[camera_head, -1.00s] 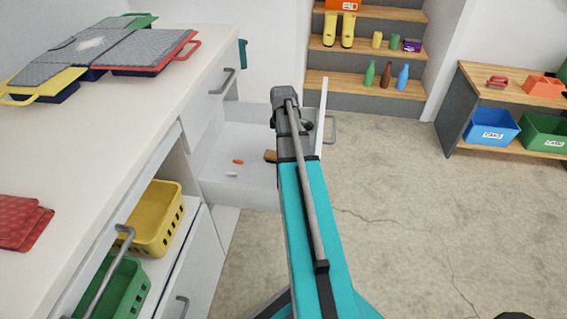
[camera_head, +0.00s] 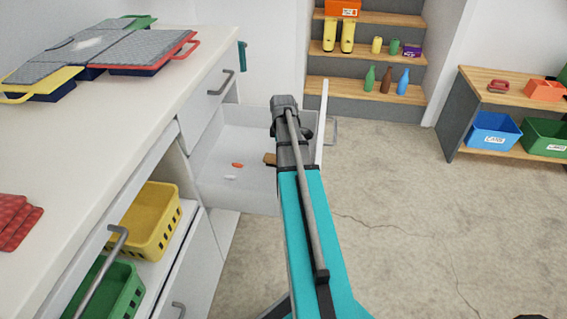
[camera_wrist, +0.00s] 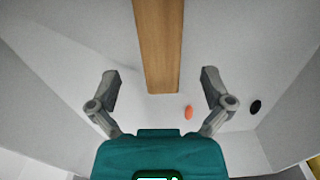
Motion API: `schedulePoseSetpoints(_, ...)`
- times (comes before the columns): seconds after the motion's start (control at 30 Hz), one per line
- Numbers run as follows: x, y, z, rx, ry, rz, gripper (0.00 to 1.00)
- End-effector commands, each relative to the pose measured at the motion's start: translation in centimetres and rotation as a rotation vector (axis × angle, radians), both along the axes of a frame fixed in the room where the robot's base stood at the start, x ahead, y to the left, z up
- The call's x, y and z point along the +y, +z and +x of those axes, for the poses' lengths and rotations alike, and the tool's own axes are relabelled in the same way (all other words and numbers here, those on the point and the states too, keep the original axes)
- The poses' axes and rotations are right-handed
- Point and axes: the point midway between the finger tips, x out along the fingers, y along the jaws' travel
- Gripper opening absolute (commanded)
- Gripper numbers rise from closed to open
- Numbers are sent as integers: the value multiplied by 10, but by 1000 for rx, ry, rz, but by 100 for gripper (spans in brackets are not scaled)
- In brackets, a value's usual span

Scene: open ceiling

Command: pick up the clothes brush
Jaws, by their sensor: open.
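The clothes brush appears to be the brown wooden piece (camera_head: 270,159) lying in the open white drawer (camera_head: 225,190). In the head view most of it is hidden behind my arm. In the wrist view its long wooden body (camera_wrist: 158,45) runs from the top edge down to the middle; no bristles show. My gripper (camera_wrist: 160,85) is open above the drawer, with one finger on each side of the near end of the wood. Neither finger appears to touch it. In the head view the fingers are hidden by my arm.
An orange item (camera_head: 238,165) and a small white item (camera_head: 231,178) lie in the drawer. A dark round item (camera_wrist: 255,106) shows in the wrist view. Drawer walls surround my gripper. The counter (camera_head: 120,120) stands to the left; the floor at right is clear.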

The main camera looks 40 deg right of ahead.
Motion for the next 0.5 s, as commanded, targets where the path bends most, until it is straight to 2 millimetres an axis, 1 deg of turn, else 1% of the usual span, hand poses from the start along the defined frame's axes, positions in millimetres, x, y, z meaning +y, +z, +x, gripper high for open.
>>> schedulePoseSetpoints(0.5, 3, -39, 3, 0, 0, 0, 100)
